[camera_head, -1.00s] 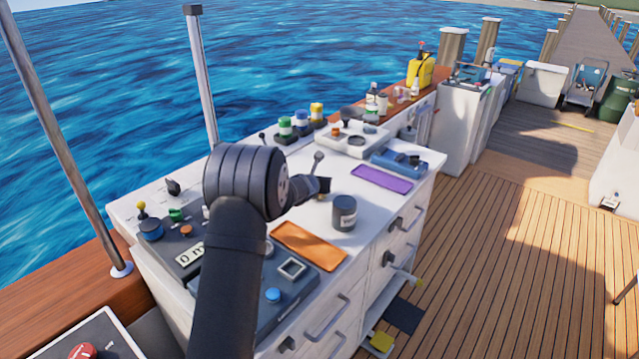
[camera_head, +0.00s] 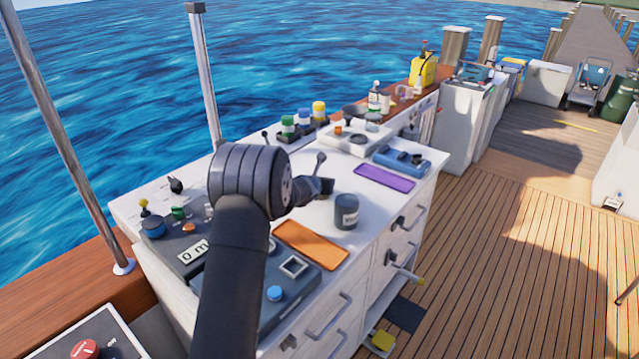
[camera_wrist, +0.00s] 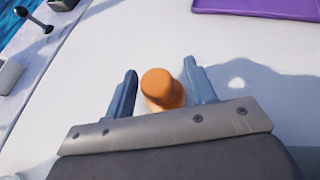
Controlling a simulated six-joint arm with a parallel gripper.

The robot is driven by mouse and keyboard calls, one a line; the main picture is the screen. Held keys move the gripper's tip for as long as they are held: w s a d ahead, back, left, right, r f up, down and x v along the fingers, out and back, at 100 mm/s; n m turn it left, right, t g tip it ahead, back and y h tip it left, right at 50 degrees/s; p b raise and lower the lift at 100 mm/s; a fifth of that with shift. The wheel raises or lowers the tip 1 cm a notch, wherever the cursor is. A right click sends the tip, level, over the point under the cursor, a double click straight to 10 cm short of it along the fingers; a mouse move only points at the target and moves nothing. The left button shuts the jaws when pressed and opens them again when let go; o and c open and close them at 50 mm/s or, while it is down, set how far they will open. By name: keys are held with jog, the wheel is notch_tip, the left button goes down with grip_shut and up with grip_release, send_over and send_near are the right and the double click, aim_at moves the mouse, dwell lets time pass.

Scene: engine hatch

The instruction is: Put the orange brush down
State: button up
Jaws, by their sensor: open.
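The orange brush (camera_wrist: 161,88) shows in the wrist view as a rounded orange end on the white counter top. It sits between the two fingers of my gripper (camera_wrist: 160,84), with a visible gap to the right finger and a smaller one to the left. The rest of the brush is hidden behind the gripper body. In the head view my gripper (camera_head: 325,187) is low over the white counter (camera_head: 340,165), left of a dark grey can, and the brush cannot be made out there.
The dark can (camera_head: 346,212) stands close to the right of my gripper. An orange mat (camera_head: 310,245) lies in front and a purple mat (camera_head: 384,178) behind right. Clear white counter lies between the gripper and the purple mat.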

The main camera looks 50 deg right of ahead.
jog(key=v, duration=1.2)
jog(key=shift+r, duration=0.1)
jog(key=x, duration=1.1)
jog(key=shift+d, duration=0.2)
jog(key=shift+w+d+f, duration=0.15)
jog(key=shift+d+f, duration=0.1)
jog(key=shift+f, duration=0.15)
jog(key=shift+r, duration=0.2)
jog(key=shift+a, duration=0.15)
